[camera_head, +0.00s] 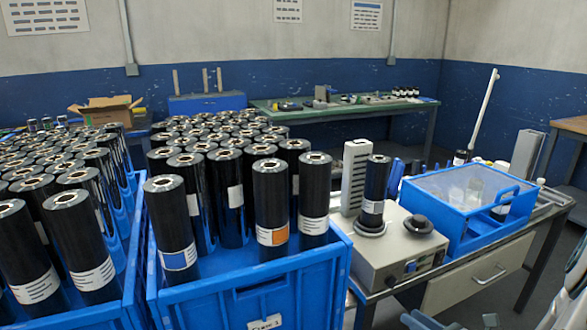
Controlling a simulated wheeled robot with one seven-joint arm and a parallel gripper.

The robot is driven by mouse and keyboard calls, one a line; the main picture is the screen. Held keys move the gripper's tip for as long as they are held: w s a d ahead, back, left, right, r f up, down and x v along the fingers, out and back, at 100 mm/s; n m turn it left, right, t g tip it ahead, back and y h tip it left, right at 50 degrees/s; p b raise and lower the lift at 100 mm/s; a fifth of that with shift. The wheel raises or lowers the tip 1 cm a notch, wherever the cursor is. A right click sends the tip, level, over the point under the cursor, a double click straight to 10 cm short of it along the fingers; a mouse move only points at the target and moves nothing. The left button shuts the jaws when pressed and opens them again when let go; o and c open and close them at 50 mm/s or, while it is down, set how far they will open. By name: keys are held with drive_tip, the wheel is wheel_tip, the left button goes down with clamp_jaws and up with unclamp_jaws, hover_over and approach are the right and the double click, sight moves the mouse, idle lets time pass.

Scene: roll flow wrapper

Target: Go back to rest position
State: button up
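Pale parts at the lower right edge may belong to my arm, but I cannot tell. A black roll (376,185) with a white label stands upright on the beige bench machine (385,262). A dark round knob (418,224) sits beside it on the machine's top. The front blue crate (243,295) holds several upright black rolls (271,205) with white, blue or orange labels.
Another blue crate (134,250) full of black rolls stands at the left. A blue box with a clear lid (468,186) sits right of the machine on the bench with a drawer (475,278). A green-topped table (345,108) stands against the back wall. Some floor shows at the lower right.

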drive_tip(key=s+a+r+n+g+p, duration=0.3)
drive_tip(key=s+a+r+n+g, duration=0.3)
drive_tip(key=a+n, duration=0.35)
drive_tip(key=s+a+r+n+g+p, duration=0.3)
drive_tip(key=a+r+n+g+p, duration=0.15)
drive_tip(key=a+n+g, duration=0.45)
drive_tip(key=s+d+r+n+t+h+p, duration=0.1)
drive_tip(key=r+n+h+p, duration=0.1)
drive_tip(key=r+n+h, duration=0.2)
drive_tip(key=s+d+r+n+t+h+p, duration=0.2)
drive_tip(key=r+n+h, duration=0.3)
drive_tip(key=r+n, duration=0.4)
drive_tip(key=shift+s+r+n+p, duration=0.15)
drive_tip(key=shift+s+n+p, duration=0.1)
drive_tip(key=shift+n+p, duration=0.7)
